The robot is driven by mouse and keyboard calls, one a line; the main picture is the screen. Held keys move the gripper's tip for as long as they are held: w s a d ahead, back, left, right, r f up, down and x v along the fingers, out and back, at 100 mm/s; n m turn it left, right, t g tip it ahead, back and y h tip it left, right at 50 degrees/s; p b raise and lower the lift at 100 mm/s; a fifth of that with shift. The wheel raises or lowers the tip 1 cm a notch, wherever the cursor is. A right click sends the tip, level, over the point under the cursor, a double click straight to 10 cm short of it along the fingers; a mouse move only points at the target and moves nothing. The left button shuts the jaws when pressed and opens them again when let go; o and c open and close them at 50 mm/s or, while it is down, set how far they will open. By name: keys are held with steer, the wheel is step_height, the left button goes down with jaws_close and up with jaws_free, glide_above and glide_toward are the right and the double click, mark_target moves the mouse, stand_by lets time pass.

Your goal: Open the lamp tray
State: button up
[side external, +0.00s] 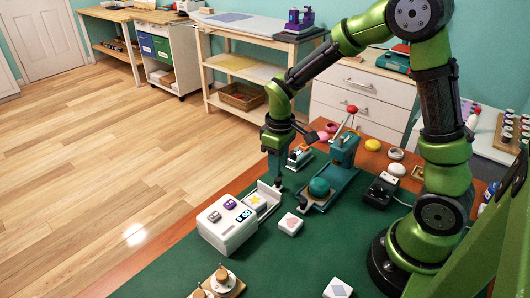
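A white boxy lamp unit (227,222) with small purple buttons and a display stands on the green mat. Its tray (262,202) sticks out from the unit's upper right side, so it stands at least partly open. A white block with a yellow star (254,201) sits in the tray, close to the unit. My gripper (279,188) points down at the tray's outer end, close to its raised end wall. Whether it touches the wall, and whether its fingers are open or shut, is too small to tell.
A teal press (340,165) with a red-knobbed lever stands right of my gripper. A white block with a pink mark (290,224) lies just right of the tray. A black device (381,190) stands farther right. Wooden pieces (221,280) lie at the front. The mat's front middle is clear.

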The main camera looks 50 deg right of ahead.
step_height(320, 180, up, 12)
steer(key=shift+r, duration=0.2)
stand_by(0.4)
steer(key=s+a+r+m+t+y, duration=0.1)
steer(key=s+a+r+m+t, duration=0.1)
steer(key=s, duration=0.4)
steer(key=s+a+r+m+t+y, duration=0.1)
steer(key=s+a+r+m+t, duration=0.1)
steer(key=s, duration=0.5)
steer(key=r+m+t, duration=0.1)
steer(key=m+t, duration=0.1)
steer(key=t, duration=0.1)
steer(key=shift+s+a, duration=0.15)
steer(key=shift+a, duration=0.2)
